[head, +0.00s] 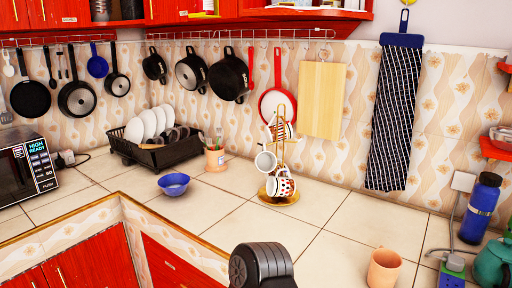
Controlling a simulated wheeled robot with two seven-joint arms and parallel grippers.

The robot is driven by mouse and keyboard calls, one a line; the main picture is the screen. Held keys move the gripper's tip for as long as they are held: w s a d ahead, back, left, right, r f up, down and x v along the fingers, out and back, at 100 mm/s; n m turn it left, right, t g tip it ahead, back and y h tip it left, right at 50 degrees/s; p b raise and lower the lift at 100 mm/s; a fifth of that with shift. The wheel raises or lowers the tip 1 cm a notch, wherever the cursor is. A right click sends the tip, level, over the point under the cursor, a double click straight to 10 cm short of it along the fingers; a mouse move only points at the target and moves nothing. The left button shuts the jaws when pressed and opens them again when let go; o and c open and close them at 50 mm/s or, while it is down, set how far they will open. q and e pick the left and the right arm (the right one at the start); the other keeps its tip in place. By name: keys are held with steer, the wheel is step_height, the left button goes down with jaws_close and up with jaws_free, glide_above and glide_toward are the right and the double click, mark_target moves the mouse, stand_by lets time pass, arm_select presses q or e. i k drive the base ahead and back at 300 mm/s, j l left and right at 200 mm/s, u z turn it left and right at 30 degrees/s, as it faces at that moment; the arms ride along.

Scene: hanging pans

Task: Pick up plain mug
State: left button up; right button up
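A plain terracotta-coloured mug (384,268) stands upright on the tiled counter at the lower right in the head view. A plain white mug (266,161) hangs on a gold mug stand (279,201) near the middle of the counter. A red-and-white striped mug (282,130) hangs above it and a red-dotted mug (281,187) below it on the same stand. The frame does not settle which of the two plain mugs the task names. A dark rounded part of my own body shows at the bottom centre, left of the terracotta mug. No fingertips of either gripper show.
A blue bowl (173,185), a utensil pot (215,157) and a black dish rack (156,150) stand left of the stand. A blue bottle (480,208) and a teal kettle (492,264) stand at right. Bare counter (340,225) lies between stand and terracotta mug.

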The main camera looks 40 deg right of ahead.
mark_target(386, 265)
steer(key=z, duration=2.3)
steer(key=u, duration=1.6)
steer(key=k+j+z, duration=0.1)
steer(key=j+z, duration=0.15)
steer(key=j, duration=0.15)
steer(key=k+j+z, duration=0.1)
steer(key=j+z, duration=0.15)
steer(key=j, duration=0.1)
